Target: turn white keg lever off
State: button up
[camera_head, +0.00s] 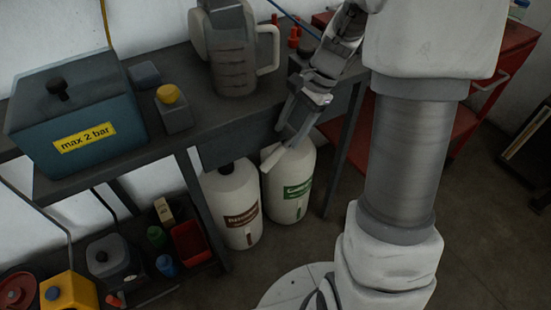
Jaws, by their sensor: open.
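Two white kegs stand side by side under the grey table. The left keg (231,205) has a dark red label and a black cap. The right keg (291,190) has a green label. My gripper (289,140) is open and points down at the top of the right keg, in front of the table's edge. It hides part of that keg's top. A short pale bar (272,158) shows by the fingertips at the keg's upper left; I cannot tell if it is the lever or if the fingers touch it.
The grey table (190,75) holds a blue box (75,115) marked "max 2 bar", a yellow-knobbed block (172,108) and a jug (232,55). A red cart (490,70) stands behind my arm. A lower shelf at left holds small containers. Floor at right is clear.

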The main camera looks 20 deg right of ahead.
aim_at(280, 148)
jog(key=b+x, duration=0.2)
jog(key=x, duration=0.6)
jog(key=shift+a+f+b, duration=0.1)
jog(key=shift+f+b, duration=0.2)
jog(key=shift+b, duration=0.05)
grip_shut()
dwell(0.9)
